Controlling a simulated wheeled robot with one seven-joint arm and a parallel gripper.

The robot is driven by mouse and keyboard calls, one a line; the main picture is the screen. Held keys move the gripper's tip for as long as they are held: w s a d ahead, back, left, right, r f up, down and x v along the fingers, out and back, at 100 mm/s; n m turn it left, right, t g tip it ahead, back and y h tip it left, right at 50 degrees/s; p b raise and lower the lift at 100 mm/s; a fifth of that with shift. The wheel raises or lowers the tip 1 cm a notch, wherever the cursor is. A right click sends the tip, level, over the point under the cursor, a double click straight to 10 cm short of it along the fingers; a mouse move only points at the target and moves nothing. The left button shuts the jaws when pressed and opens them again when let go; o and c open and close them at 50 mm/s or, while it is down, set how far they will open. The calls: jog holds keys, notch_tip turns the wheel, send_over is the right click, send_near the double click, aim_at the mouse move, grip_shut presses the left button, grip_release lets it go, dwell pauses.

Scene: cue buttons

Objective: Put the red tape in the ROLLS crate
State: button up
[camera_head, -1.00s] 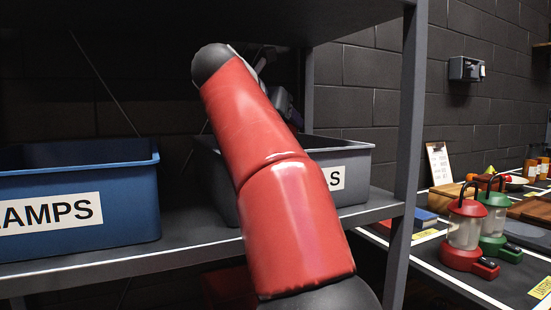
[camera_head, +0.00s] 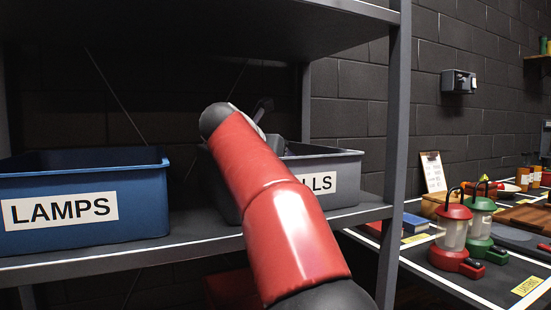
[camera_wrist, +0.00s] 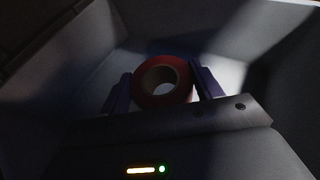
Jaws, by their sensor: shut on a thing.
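The red tape (camera_wrist: 161,101) is a red ring with a pale core, held between the two fingers of my gripper (camera_wrist: 162,90) in the wrist view. My gripper is shut on it inside the grey crate, whose walls (camera_wrist: 70,60) surround it in the wrist view. In the head view the grey crate (camera_head: 345,183) stands on the shelf, its label partly covered by my red arm so only "LLS" shows. My arm reaches over the crate's front and the tape is hidden there. I cannot tell whether the tape touches the crate floor.
A blue crate labelled LAMPS (camera_head: 140,215) stands to the left on the same shelf (camera_head: 150,252). A shelf board (camera_head: 200,25) hangs above and a post (camera_head: 397,150) stands right. Red (camera_head: 453,230) and green (camera_head: 480,225) lanterns stand on the side table.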

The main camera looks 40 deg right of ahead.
jog(key=shift+f, duration=0.3)
jog(key=o, duration=1.1)
jog(key=shift+r, duration=0.1)
jog(key=v, duration=0.8)
jog(key=r+v, duration=0.1)
jog(key=v, duration=0.3)
jog(key=shift+s+p, duration=0.1)
jog(key=shift+p, duration=0.3)
jog(key=shift+s, duration=0.1)
